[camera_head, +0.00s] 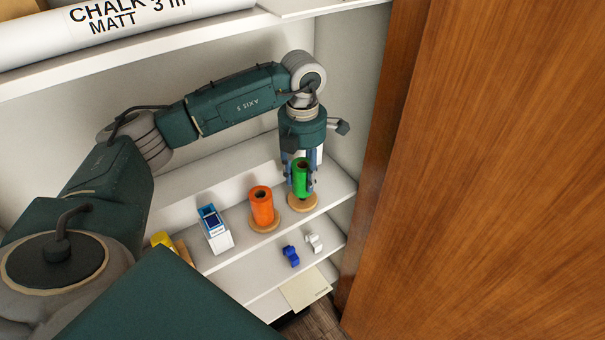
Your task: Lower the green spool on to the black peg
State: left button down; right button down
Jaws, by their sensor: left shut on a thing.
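The green spool (301,181) is upright between the fingers of my left gripper (302,178), which is shut on it. It is right above a round wooden base (303,204) at the right end of the shelf. I cannot tell whether the spool touches this base. The black peg cannot be made out; the spool and gripper cover the place over the base. My right gripper is not in view.
An orange spool (262,206) stands on another round wooden base just left. Further left are a blue and white box (214,229) and a yellow thing (163,240). A blue clip (291,256) and a white clip (314,242) lie on the shelf below. A wooden panel (480,170) bounds the right.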

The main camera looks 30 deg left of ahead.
pick_arm(q)
jog(key=shift+f+b, duration=0.95)
jog(key=shift+f, duration=0.55)
jog(key=shift+c, duration=2.3)
grip_release()
jog(key=shift+r, duration=0.1)
jog(key=shift+r+p, duration=2.95)
jog(key=shift+r, duration=1.55)
jog(key=shift+f, duration=0.1)
